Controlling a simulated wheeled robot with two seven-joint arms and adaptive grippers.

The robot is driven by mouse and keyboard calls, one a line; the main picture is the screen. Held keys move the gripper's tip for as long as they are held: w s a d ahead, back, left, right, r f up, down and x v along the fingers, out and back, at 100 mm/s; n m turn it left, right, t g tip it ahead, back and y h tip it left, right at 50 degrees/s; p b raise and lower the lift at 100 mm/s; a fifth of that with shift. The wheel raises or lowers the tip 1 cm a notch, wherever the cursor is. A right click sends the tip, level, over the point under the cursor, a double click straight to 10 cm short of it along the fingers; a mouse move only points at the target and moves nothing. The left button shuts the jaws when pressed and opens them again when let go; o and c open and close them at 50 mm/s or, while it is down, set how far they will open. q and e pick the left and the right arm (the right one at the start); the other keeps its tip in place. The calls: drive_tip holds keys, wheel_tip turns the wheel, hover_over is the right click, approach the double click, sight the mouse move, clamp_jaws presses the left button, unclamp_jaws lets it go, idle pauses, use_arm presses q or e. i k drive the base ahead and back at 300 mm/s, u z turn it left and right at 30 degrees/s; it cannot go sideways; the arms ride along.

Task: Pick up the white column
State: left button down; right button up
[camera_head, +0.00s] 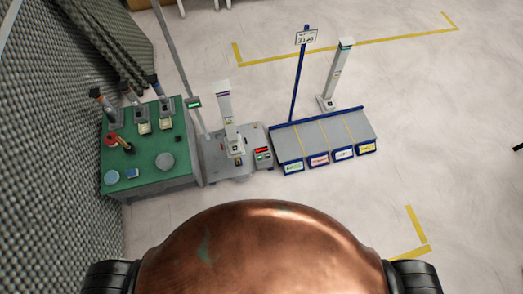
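Two white columns are in view. One white column (226,108) stands upright, leaning slightly in the picture, on a grey platform (215,167) left of centre. It has a dark band near its top and small markings lower down. A second white column (337,75) with a dark greenish top stands on the floor just behind a grey, blue-edged bench. Its foot shows beside the bench's back edge. Neither gripper is in view, and nothing is seen touching either column.
A green-topped table (150,160) holds tools, a red-brown item, and round discs at the left, against a grey foam wall (50,150). The bench (310,150) has several labelled bays, with a blue sign post (299,80) behind it. Open floor lies right, with yellow lines.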

sight(234, 146)
drive_tip(key=z, duration=1.2)
drive_tip(key=i, duration=1.15)
drive_tip(key=u, duration=3.35)
